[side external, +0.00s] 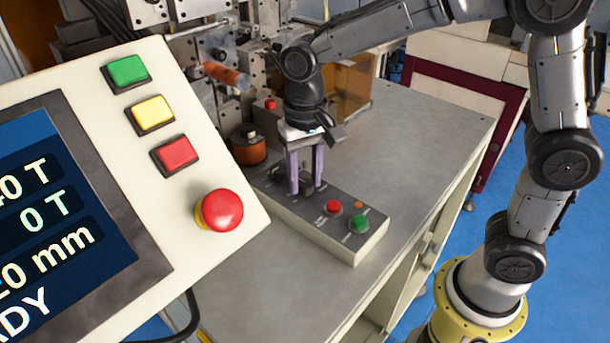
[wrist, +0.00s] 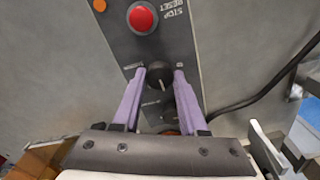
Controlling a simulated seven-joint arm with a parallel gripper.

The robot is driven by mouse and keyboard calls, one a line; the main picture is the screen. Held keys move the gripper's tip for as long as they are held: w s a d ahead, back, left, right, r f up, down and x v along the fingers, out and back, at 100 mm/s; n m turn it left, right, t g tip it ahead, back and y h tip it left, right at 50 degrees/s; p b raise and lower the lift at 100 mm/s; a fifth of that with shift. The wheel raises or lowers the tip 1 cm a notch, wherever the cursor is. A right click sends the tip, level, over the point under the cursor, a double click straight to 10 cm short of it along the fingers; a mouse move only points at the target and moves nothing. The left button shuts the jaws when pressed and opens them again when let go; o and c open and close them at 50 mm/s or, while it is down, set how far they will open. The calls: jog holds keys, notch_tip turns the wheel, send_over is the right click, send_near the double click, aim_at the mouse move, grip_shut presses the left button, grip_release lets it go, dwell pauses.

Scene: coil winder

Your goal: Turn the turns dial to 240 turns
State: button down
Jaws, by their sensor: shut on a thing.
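The control box (side external: 350,248) lies on the bench, with a black dial (wrist: 160,78) on its top face. My gripper (side external: 304,190) points down over the dial end of the box. In the wrist view, its two purple fingers (wrist: 160,72) stand on either side of the dial and are shut on it. A white mark shows on the dial, but the scale around it is too small to read. A second dark knob (wrist: 171,117) shows partly between the fingers. The display (side external: 60,215) is cut off at the left; its top line ends in "40 T", with "0 T" below.
The box also carries a red button (side external: 334,206), a green button (side external: 359,223) and an orange lamp (side external: 358,205). A copper-coloured spool (side external: 249,152) stands behind it. The operator panel (side external: 165,235) fills the left foreground. The bench (side external: 420,135) to the right is clear.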

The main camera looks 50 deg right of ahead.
aim_at(305, 182)
jog(key=shift+r, duration=0.1)
jog(key=shift+c, duration=2.2)
grip_release()
notch_tip(305, 182, up, 14)
